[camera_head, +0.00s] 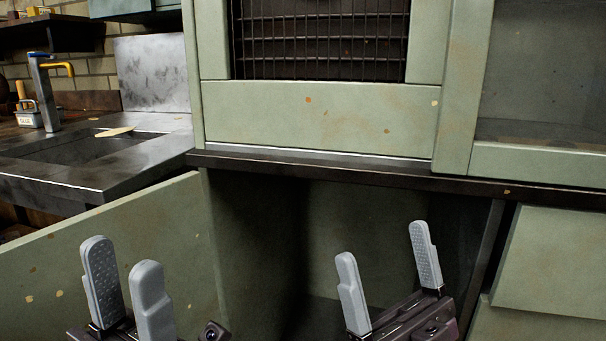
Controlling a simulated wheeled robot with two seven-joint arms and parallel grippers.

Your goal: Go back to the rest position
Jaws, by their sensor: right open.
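My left gripper (122,252) is at the lower left, in front of the open green cabinet door. Its two grey fingers point up and stand apart, with nothing between them. My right gripper (382,240) is at the lower right, in front of the dark open cabinet. Its grey fingers are spread wide and hold nothing. Neither gripper is seen touching anything. No leather balls are in view.
A green cabinet door (120,235) stands open at the left. The cabinet interior (270,240) is dark and looks empty where visible. Above it is a dark counter ledge (330,172) with a green cabinet on it.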

